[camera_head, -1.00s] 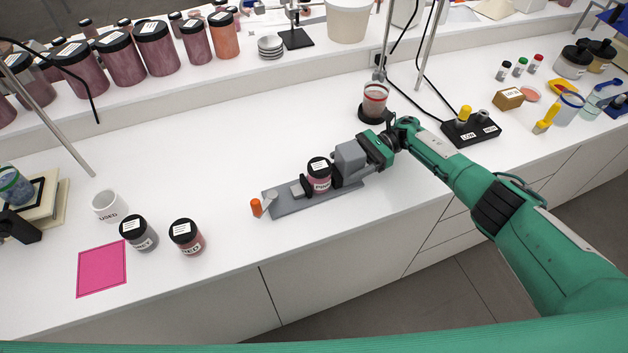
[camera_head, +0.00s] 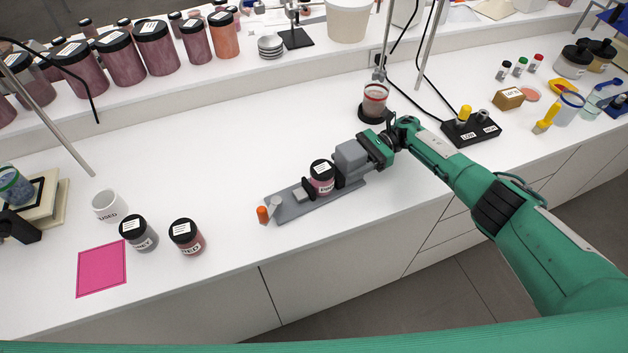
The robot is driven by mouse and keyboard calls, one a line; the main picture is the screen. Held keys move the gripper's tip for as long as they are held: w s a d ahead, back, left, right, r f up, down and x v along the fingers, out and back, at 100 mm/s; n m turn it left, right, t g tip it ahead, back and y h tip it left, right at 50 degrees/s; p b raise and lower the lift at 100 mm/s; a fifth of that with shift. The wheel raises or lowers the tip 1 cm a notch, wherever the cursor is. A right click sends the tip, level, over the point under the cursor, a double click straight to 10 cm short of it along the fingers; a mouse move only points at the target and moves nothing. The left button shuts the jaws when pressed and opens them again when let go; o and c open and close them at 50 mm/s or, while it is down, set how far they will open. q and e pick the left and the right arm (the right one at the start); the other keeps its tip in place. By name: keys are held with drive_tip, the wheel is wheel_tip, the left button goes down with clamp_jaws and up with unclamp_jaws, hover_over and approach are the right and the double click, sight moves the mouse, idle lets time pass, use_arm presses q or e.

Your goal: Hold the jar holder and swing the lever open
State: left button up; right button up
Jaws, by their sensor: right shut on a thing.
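The grey jar holder (camera_head: 295,211) lies on the white bench, a long flat base with blocks on it. A dark-lidded jar (camera_head: 322,181) with a white label stands upright between its blocks. The lever's orange handle (camera_head: 263,215) is at the holder's left end, beside a small light-grey piece. My right gripper (camera_head: 340,173) is at the holder's right end, close to the jar, and is shut on the holder; its fingertips are partly hidden by the jar and the gripper body. My left gripper is not in view.
Two dark-lidded jars (camera_head: 186,237) (camera_head: 138,234), a white cup (camera_head: 109,206) and a pink sheet (camera_head: 102,269) are on the left. A red-rimmed glass (camera_head: 375,98) stands behind my right arm. A black switch box (camera_head: 470,130) is to the right.

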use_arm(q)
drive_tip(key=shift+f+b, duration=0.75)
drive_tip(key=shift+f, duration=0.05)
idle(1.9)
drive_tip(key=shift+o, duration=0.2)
